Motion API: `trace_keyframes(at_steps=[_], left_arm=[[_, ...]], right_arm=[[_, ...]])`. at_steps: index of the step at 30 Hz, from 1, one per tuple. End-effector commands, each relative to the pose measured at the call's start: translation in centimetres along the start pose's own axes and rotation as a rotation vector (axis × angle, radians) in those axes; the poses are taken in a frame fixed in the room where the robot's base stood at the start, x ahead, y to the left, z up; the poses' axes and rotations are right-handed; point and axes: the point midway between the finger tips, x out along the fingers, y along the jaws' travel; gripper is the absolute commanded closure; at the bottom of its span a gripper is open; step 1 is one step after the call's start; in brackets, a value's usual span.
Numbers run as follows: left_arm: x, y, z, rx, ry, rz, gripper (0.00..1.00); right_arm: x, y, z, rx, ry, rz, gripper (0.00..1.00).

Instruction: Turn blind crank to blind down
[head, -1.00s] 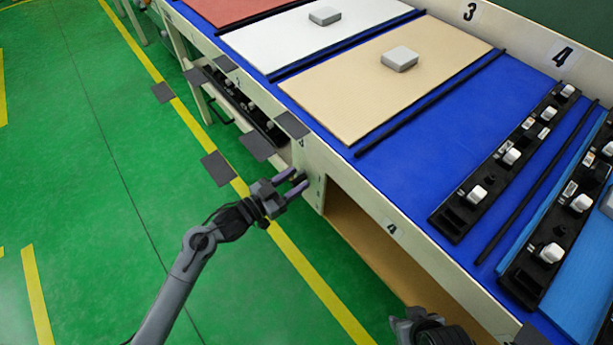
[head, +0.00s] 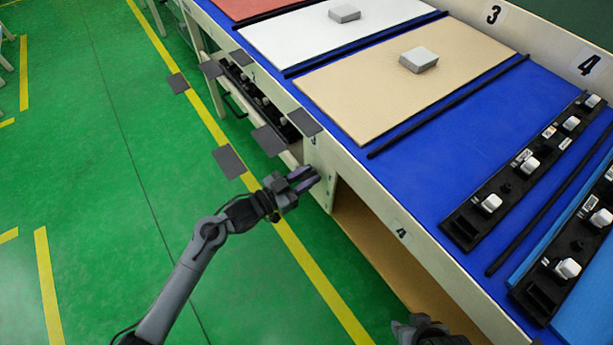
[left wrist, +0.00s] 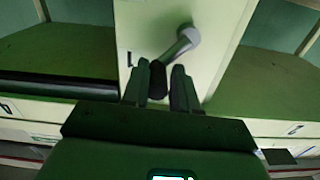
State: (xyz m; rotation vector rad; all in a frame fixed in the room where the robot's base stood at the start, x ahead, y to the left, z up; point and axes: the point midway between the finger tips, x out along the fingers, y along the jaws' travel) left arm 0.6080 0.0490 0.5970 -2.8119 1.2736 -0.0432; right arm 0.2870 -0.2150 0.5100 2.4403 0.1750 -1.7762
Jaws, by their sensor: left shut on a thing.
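The blind crank (left wrist: 183,43) shows in the left wrist view as a grey arm with a round hub on a pale upright panel (left wrist: 150,25). Its dark handle (left wrist: 157,80) lies between the fingers of my left gripper (left wrist: 160,78). The left gripper also shows in the head view (head: 305,181), shut on the handle beside the bench's leg panel. In the head view I cannot make out the crank behind the gripper. My right gripper (head: 418,328) is only partly in view at the bottom edge, and its fingers are not clear. I cannot identify the blind itself.
A long bench with a blue top (head: 425,165) carries a tan board (head: 400,95), a white board (head: 320,45) and black strips (head: 515,175) with white clips. Dark square plates (head: 228,161) show along its near side. Green floor (head: 120,190) lies open to the left.

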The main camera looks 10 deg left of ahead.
Motion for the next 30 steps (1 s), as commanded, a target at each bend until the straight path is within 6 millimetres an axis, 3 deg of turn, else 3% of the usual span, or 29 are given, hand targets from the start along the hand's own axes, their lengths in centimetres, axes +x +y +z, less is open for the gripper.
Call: trace_keyframes(at_steps=[11, 30], left_arm=[[-0.1, 0.5, 0.7, 0.077, -0.013, 0.004, 1.00], [-0.1, 1.8, 2.7, 0.510, -0.020, 0.008, 1.00]], right_arm=[[-0.7, 0.3, -0.1, -0.010, -0.002, 0.008, 0.57], [-2.5, 0.2, -0.8, -0.003, 0.000, 0.003, 0.57]])
